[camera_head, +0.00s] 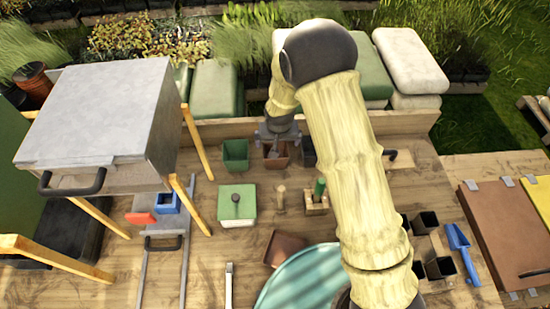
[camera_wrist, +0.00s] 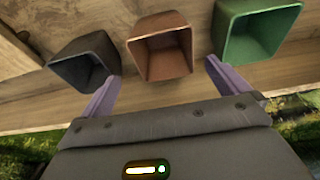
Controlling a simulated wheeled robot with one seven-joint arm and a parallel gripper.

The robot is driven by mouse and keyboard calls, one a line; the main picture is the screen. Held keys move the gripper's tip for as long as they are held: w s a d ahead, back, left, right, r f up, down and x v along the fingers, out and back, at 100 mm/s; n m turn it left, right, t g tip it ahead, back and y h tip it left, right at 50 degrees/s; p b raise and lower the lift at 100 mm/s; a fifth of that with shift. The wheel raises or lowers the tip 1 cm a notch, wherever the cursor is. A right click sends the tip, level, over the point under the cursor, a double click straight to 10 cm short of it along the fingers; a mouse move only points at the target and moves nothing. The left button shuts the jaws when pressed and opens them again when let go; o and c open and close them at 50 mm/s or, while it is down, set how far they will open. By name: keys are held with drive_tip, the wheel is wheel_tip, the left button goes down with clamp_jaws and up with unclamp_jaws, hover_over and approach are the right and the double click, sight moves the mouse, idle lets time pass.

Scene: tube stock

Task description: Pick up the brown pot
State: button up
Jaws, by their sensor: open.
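A square brown pot (camera_head: 275,163) stands at the back of the wooden table, between a green pot (camera_head: 235,154) and a dark pot (camera_head: 308,153). In the wrist view the brown pot (camera_wrist: 160,50) is in the middle, its open mouth facing the camera and looking empty. My gripper (camera_head: 278,143) is above and close to the brown pot in the head view. In the wrist view my gripper (camera_wrist: 161,72) is open. Its two purple fingers are spread to either side of the brown pot's near edge, with nothing between them. Whether they touch it I cannot tell.
The dark pot (camera_wrist: 88,62) and green pot (camera_wrist: 256,32) flank the fingers closely. Another brown container (camera_head: 285,247) lies near the teal round thing (camera_head: 300,280). A green-lidded box (camera_head: 237,205) stands in front. A low wooden back edge (camera_head: 225,128) runs behind the pots.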

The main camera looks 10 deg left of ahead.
drive_tip(key=b+x, duration=0.1)
drive_tip(key=x, duration=0.2)
drive_tip(key=shift+w+f, duration=0.1)
drive_tip(key=shift+f, duration=0.05)
drive_tip(key=shift+f, duration=0.1)
drive_tip(key=b+x, duration=0.1)
drive_tip(key=x, duration=0.2)
drive_tip(key=b+x, duration=0.1)
drive_tip(key=x, duration=0.1)
drive_tip(key=shift+a+f+b, duration=0.1)
drive_tip(key=shift+a+b, duration=0.2)
drive_tip(key=shift+c, duration=0.2)
drive_tip(key=c, duration=0.9)
drive_tip(key=shift+o, duration=0.2)
drive_tip(key=shift+r, duration=0.25)
